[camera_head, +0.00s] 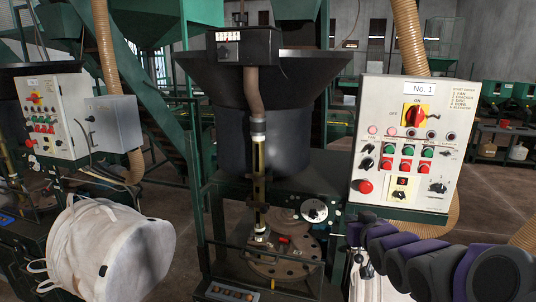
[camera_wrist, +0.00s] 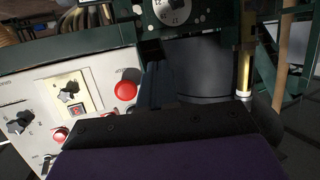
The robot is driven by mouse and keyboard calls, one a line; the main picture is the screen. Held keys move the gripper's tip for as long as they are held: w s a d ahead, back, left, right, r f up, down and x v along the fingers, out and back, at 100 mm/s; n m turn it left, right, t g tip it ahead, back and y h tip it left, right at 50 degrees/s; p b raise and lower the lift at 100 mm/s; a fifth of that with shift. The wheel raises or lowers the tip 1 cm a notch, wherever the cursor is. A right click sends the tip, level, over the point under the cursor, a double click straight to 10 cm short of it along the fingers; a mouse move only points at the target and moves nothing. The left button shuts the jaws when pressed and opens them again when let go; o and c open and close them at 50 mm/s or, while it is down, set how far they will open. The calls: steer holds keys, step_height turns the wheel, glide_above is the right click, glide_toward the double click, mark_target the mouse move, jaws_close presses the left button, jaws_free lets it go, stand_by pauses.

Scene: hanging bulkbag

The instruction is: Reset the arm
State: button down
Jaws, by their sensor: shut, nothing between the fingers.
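My arm comes in from the lower right in the head view, dark with purple bands, in front of the lower edge of the No. 1 control panel (camera_head: 408,150). Its end is small and partly unclear there. In the wrist view my gripper (camera_wrist: 160,122) is a dark block with purple below it, across the bottom. It is shut with nothing seen in it. A white bulk bag (camera_head: 110,250) with loops hangs or rests at the lower left in the head view, well apart from my arm.
A dark hopper machine (camera_head: 262,130) with a round dial (camera_head: 314,210) stands in the middle. A second control panel (camera_head: 52,125) is at the left. In the wrist view the panel's red button (camera_wrist: 125,90) lies close beyond my gripper. Open floor (camera_head: 480,200) shows at the right.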

steer(key=s+a+f+g, duration=0.3)
steer(key=s+f+g, duration=0.1)
steer(key=s, duration=1.1)
steer(key=s+a+f+g, duration=0.3)
steer(key=s+g, duration=0.4)
steer(key=s, duration=0.8)
steer(key=s+a+f+m+g+h, duration=0.1)
steer(key=s+f+g, duration=0.4)
steer(key=s, duration=1)
steer(key=shift+s+a, duration=0.2)
steer(key=shift+a, duration=0.7)
